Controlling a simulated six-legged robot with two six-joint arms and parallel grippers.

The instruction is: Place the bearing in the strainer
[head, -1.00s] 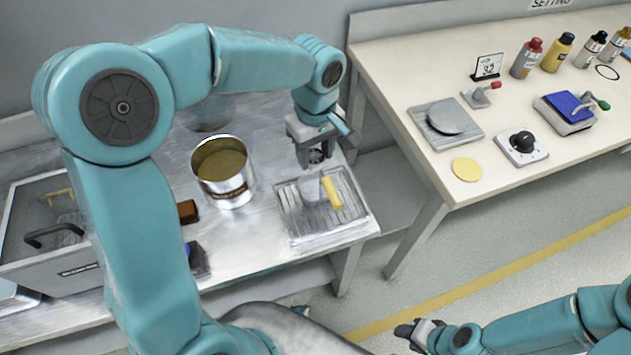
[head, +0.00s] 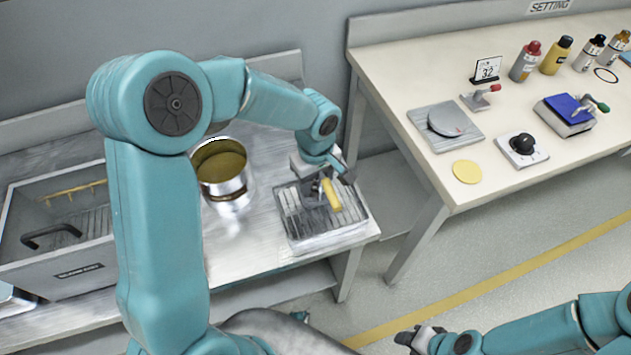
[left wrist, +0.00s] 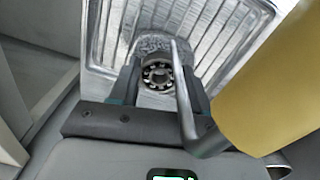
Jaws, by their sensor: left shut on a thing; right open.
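The bearing (left wrist: 158,75), a metal ring with visible balls, is between the fingers of my left gripper (left wrist: 160,85), which is shut on it. In the head view my left gripper (head: 318,192) is low over the slatted tray, and I cannot make out the bearing there. The strainer, with a grey mesh part (left wrist: 152,44) and a yellow handle (head: 331,193), is at the tray. The bearing overlaps the mesh in the wrist view; I cannot tell whether they touch. The handle rises close beside my gripper. My right gripper (head: 417,338) is open and empty, away from the bench.
The slatted metal tray (head: 352,232) lies at the bench's right end. A metal can (head: 226,187) with yellowish contents stands left of it. A grey bin (head: 85,261) is at the far left. A separate cream table (head: 440,200) with bottles and instruments stands right, across a gap.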

